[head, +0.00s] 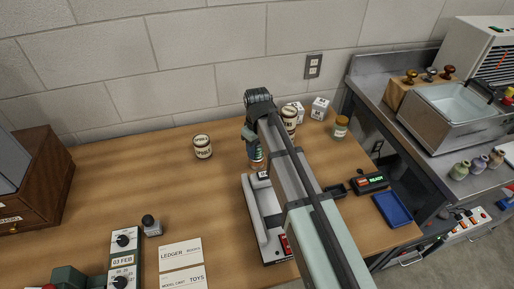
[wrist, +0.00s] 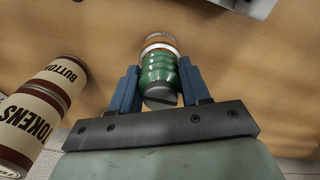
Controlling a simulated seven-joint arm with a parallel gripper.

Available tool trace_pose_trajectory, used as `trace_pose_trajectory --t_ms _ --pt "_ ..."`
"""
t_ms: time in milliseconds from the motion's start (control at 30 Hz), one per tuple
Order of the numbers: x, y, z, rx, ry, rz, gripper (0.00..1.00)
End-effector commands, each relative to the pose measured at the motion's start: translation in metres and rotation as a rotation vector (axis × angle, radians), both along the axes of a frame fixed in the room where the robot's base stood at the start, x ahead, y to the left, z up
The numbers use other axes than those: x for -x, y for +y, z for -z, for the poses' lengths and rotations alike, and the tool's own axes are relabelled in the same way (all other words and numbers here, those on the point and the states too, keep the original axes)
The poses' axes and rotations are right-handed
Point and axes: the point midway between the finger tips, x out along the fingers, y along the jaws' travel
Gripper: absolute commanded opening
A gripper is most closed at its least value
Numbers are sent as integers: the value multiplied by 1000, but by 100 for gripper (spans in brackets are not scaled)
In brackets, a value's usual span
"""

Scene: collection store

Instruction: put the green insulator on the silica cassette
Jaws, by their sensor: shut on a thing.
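The green insulator (wrist: 159,72) is a ribbed green body with orange and white bands at its far end and a slotted grey near end. My gripper (wrist: 158,85) has its blue fingers closed on both sides of it. In the head view my gripper (head: 254,142) points down over the back of the table, and the insulator (head: 256,158) shows partly below it. I cannot tell its height above the wood. I cannot pick out the silica cassette for certain; my arm hides part of the table.
A pale device (head: 251,205) stands just in front of my gripper. A tin (head: 202,146) stands to its left, and another tin (head: 289,118) and white boxes (head: 320,108) to its right. A blue tray (head: 393,208) lies at the right edge. The table's left middle is clear.

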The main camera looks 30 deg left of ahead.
Motion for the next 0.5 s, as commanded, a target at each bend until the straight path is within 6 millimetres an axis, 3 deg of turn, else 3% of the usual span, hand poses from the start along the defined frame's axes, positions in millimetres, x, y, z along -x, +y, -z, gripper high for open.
trace_pose_trajectory --t_ms 67,100,333,500 --pt "0 0 2 0 0 0 13" --pt "0 0 2 0 0 0 50" --pt "0 0 2 0 0 0 72" --pt "0 0 2 0 0 0 72"
